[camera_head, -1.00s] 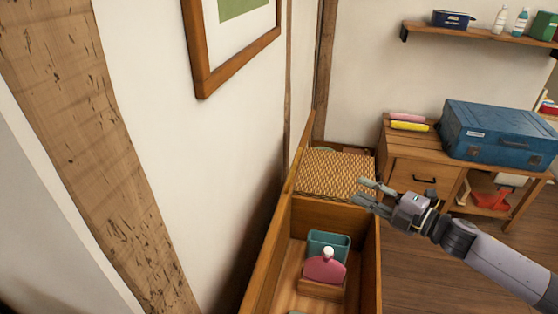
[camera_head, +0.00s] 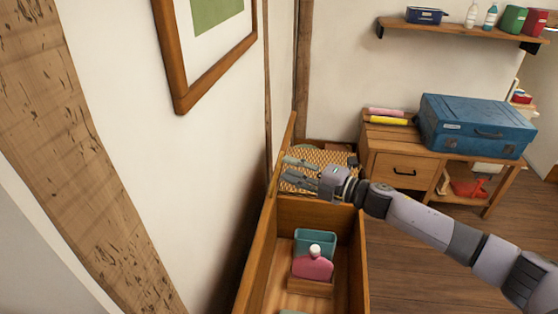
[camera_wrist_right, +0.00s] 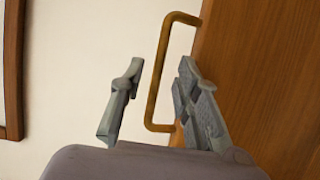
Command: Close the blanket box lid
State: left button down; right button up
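The wooden blanket box (camera_head: 363,260) is open. Its lid (camera_head: 257,232) stands raised along the wall side, seen nearly edge-on. In the right wrist view the lid (camera_wrist_right: 265,75) fills the right side, with a brass-coloured bar handle (camera_wrist_right: 156,75) on its edge side. My right gripper (camera_head: 287,172) is open at the lid's far part. In the right wrist view its fingers (camera_wrist_right: 155,95) are spread, with the handle bar showing between them; contact cannot be told. My left gripper is not in view.
Inside the box are a teal container (camera_head: 316,242) and a pink bottle (camera_head: 313,267) in a wooden holder. A woven basket (camera_head: 330,157) sits beyond the box. A wooden desk (camera_head: 395,170) with a blue case (camera_head: 470,128) stands at right. A framed picture (camera_head: 178,60) hangs on the wall.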

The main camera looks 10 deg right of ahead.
aim_at(279, 162)
jog(key=shift+x, duration=2.2)
grip_shut()
